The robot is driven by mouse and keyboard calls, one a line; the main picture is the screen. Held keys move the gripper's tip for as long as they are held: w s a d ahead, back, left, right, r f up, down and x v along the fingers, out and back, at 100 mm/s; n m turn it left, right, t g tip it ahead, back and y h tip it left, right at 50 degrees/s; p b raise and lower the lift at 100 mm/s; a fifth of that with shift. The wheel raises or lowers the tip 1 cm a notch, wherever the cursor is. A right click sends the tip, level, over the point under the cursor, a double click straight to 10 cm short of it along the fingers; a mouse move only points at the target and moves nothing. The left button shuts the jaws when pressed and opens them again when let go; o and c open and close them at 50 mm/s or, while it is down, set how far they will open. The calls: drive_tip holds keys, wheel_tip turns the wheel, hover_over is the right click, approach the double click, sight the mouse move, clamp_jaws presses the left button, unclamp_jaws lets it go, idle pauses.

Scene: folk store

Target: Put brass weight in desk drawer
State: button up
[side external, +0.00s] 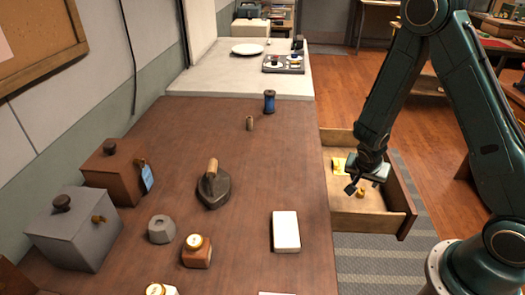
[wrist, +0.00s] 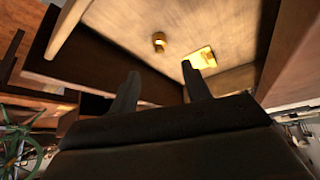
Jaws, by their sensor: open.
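The desk drawer (side external: 372,222) stands pulled out from the right side of the desk. A small brass weight (side external: 361,193) is on the drawer floor; it also shows in the wrist view (wrist: 159,43), beyond my fingertips. My gripper (side external: 362,184) is over the drawer, with its fingers apart. In the wrist view, my two fingers (wrist: 160,71) have nothing between them, and the weight is apart from them. My wrist hides part of the drawer's inside in the side view.
A yellow item (side external: 338,166) lies in the drawer near the weight. The brown desk top (side external: 250,240) holds a dark flat iron (side external: 214,187), a white block (side external: 286,231), a blue spool (side external: 269,102), boxes and jars. The desk's middle is mostly clear.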

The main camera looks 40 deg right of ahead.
idle(0.4)
drive_tip(key=s+a+r+n+t+y, duration=0.1)
drive_tip(key=a+r+n, duration=0.2)
drive_tip(key=r, duration=0.6)
drive_tip(key=s+a+r+n+t+y, duration=0.15)
drive_tip(key=a+r, duration=0.25)
drive_tip(key=r, duration=0.4)
drive_tip(key=s+a+r+n+y, duration=0.1)
drive_tip(key=s+a+r+n, duration=0.2)
drive_tip(key=s+r, duration=0.3)
drive_tip(key=s+a+r+n+y, duration=0.2)
drive_tip(key=s+a+r+n, duration=0.2)
drive_tip(key=s+r+n, duration=0.2)
drive_tip(key=shift+s+t, duration=0.45)
drive_tip(key=shift+s, duration=0.05)
drive_tip(key=shift+c, duration=0.5)
